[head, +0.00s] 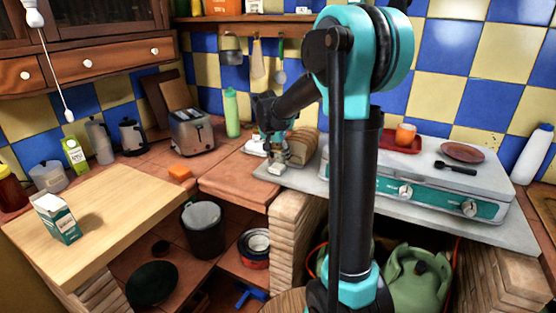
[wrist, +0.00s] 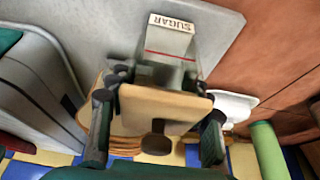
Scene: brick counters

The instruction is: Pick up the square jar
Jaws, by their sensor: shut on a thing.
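The square jar (wrist: 172,60) is pale with a red line, the word SUGAR and a beige lid with a dark knob. It shows in the wrist view between the two dark fingers of my gripper (wrist: 158,105). My gripper is shut on the jar near its lid. In the head view my gripper (head: 275,148) is beyond my arm's column, at the front of the grey counter, and the small pale jar (head: 277,168) shows just below it. Whether the jar's base touches the counter cannot be told.
Sliced bread (head: 303,146) stands close behind the jar, with a white dish (wrist: 234,104) beside it. A green bottle (head: 231,112) and a toaster (head: 192,131) stand further left. The stove (head: 430,196) is to the right. A carton (head: 56,219) stands on the wooden counter.

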